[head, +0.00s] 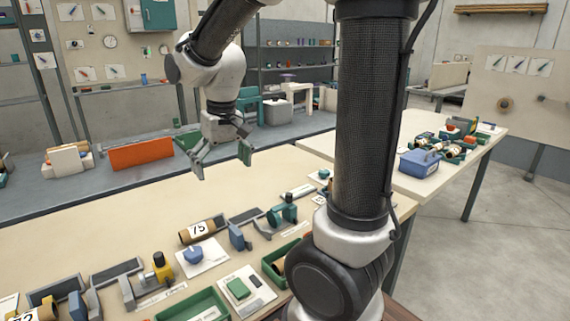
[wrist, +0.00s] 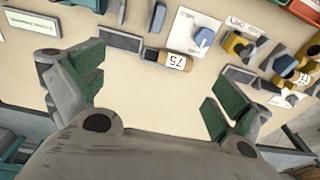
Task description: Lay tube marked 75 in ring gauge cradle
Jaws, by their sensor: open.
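The tube marked 75 (head: 198,230), brown with a white label, lies on the near workbench. It also shows in the wrist view (wrist: 168,60), with its left end close to a dark pad (wrist: 120,41). My gripper (head: 222,162) is open and empty, in the air above the bench. In the wrist view its green-padded fingers (wrist: 155,97) are spread wide, with the tube beyond them. A fixture with a blue upright (head: 238,236) and a green part (head: 285,213) stands right of the tube. I cannot tell which fixture is the ring gauge cradle.
A blue knob on a white card (head: 194,256) lies in front of the tube. A yellow and grey fixture (head: 160,268) stands at the left. Green trays (head: 195,307) line the front. A blue box (head: 419,163) sits on the right-hand table. The bench behind the tube is clear.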

